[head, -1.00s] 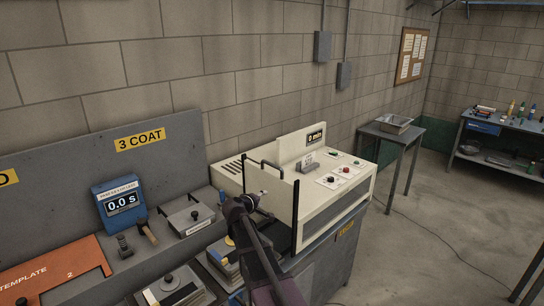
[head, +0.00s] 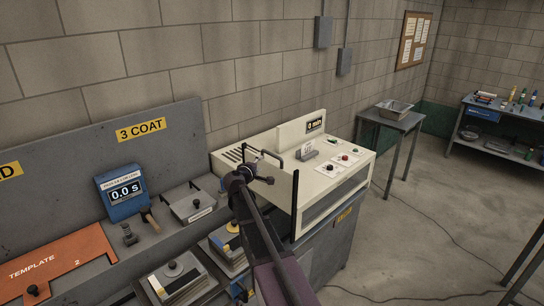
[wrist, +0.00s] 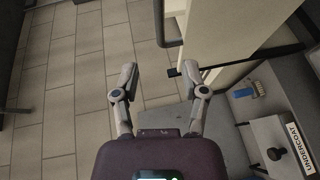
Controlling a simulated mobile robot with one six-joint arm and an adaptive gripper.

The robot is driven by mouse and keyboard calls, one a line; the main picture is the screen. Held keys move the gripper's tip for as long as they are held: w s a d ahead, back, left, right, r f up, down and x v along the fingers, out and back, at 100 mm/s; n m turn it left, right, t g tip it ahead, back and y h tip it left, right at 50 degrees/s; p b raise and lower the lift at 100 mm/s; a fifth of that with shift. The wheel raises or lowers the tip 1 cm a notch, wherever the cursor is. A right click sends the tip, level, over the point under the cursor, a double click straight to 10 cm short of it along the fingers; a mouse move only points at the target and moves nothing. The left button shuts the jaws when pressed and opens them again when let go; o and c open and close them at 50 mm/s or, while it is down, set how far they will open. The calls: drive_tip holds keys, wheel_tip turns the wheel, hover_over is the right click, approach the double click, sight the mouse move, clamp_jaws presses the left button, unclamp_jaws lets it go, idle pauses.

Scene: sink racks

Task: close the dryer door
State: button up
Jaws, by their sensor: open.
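The dryer (head: 335,185) is a cream box with a "0 min" display, standing right of centre in the head view. A black-edged upright part with a dark edge (head: 295,205) at its left front looks like its door, but how far it stands open is hard to tell. A black bar handle (head: 270,157) shows above my gripper; in the wrist view a bent black handle (wrist: 158,25) sits by a cream panel (wrist: 235,35). My gripper (head: 262,177) is open and empty by the door. In the wrist view its fingers (wrist: 161,80) are apart, with a black bar's end (wrist: 172,72) beyond and between them.
A "3 COAT" bench (head: 85,165) with a blue timer (head: 122,193) and an orange template (head: 55,265) lies left. A box marked UNDERCOAT (wrist: 280,145) is at the wrist view's lower right. Open floor (head: 420,220) lies right of the dryer.

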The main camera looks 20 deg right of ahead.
sight(271, 155)
drive_tip(key=b+x, duration=0.2)
drive_tip(key=x, duration=1.1)
drive_tip(key=shift+d, duration=0.15)
clamp_jaws()
